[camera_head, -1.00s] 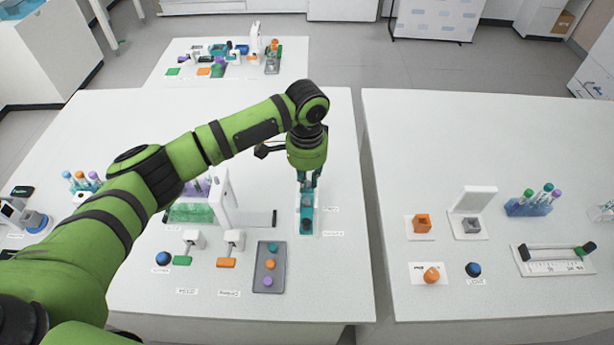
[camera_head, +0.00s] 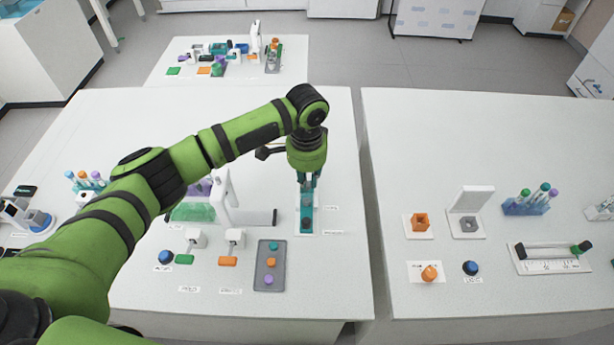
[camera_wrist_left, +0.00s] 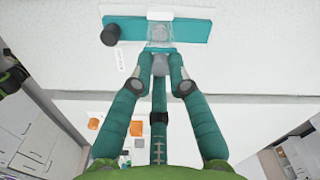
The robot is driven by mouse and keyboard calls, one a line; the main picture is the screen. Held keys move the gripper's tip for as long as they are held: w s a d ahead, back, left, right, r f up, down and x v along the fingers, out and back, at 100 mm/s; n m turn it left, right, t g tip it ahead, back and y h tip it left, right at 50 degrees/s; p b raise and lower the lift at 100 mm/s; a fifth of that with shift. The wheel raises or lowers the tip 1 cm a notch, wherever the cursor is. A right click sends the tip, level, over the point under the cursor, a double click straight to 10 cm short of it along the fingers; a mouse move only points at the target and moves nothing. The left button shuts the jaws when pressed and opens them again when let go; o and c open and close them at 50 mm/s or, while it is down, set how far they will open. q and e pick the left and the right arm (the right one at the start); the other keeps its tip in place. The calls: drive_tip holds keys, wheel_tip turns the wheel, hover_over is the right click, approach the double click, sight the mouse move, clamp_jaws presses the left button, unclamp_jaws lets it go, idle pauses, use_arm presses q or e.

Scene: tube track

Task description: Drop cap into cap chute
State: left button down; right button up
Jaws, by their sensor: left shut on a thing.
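The cap chute shows in the head view as a teal block (camera_head: 306,212) on a pale base near the middle of the left table. In the left wrist view its teal base (camera_wrist_left: 195,31) lies at the top, with a clear guide (camera_wrist_left: 160,34) in its middle and a dark round piece (camera_wrist_left: 110,35) at its left end. My left gripper (camera_head: 308,184) points down at the chute's far end; in the wrist view its fingertips (camera_wrist_left: 160,68) are shut on a small grey cap (camera_wrist_left: 160,65). The cap overlaps the guide's near edge; contact is unclear. My right gripper is not in view.
A grey tray (camera_head: 260,284) with coloured round pieces lies in front of the chute. A white stand (camera_head: 228,200) is left of it. A gap (camera_head: 365,190) parts this table from the right one, which holds racks and boxes. Bare tabletop lies right of the chute.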

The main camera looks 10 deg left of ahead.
use_arm(q)
drive_tip(key=c, duration=1.1)
unclamp_jaws()
wheel_tip(320, 180, up, 12)
drive_tip(key=shift+s+f, duration=0.1)
idle(0.8)
